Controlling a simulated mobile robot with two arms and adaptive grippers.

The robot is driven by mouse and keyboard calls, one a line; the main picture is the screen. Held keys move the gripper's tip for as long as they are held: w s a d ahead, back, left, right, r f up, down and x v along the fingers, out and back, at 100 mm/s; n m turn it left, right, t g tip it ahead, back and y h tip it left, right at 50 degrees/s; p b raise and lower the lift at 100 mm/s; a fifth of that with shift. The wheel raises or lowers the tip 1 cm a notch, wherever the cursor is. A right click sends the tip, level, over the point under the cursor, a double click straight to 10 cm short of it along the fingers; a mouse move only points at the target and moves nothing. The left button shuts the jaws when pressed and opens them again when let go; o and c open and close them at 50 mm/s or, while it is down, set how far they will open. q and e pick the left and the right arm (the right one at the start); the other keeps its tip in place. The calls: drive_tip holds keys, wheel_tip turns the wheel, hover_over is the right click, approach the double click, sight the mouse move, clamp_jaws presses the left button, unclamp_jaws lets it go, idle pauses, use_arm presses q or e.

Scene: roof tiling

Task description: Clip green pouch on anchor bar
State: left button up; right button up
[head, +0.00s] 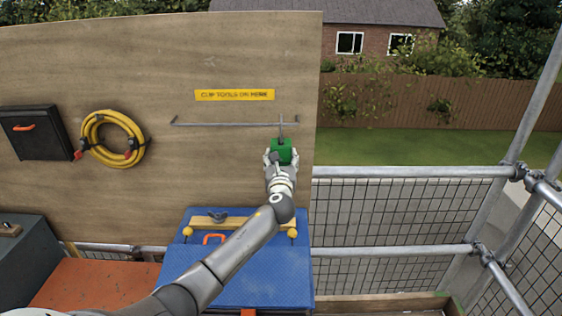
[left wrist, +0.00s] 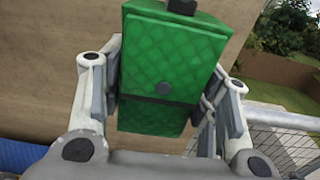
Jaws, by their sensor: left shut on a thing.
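The green pouch (head: 282,151) is held in my left gripper (head: 281,160), in front of the plywood board near its right edge. The anchor bar (head: 220,125) is a thin grey horizontal bar on the board, below a yellow label. The pouch sits just below the bar's right end, and a dark grey clip (head: 281,128) rises from its top to the bar's level. I cannot tell if the clip is around the bar or only in front of it. In the left wrist view the pouch (left wrist: 172,65) fills the space between the fingers. My right gripper is out of view.
A yellow coiled hose (head: 88,142) and a black box (head: 34,133) hang on the board's left. A blue chest (head: 245,275) with a wooden bar on top stands below. Scaffold rails (head: 410,172) with mesh run along the right.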

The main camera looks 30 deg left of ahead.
use_arm(q)
drive_tip(key=shift+w+a+r, duration=0.15)
drive_tip(key=shift+w, duration=0.1)
idle(0.3)
drive_tip(key=shift+b+x, duration=0.3)
drive_tip(key=shift+x, duration=0.45)
drive_tip(key=shift+p, duration=0.35)
idle(0.8)
drive_tip(key=shift+w+f+b, duration=0.1)
drive_tip(key=shift+f+b, duration=0.2)
drive_tip(key=shift+f, duration=0.75)
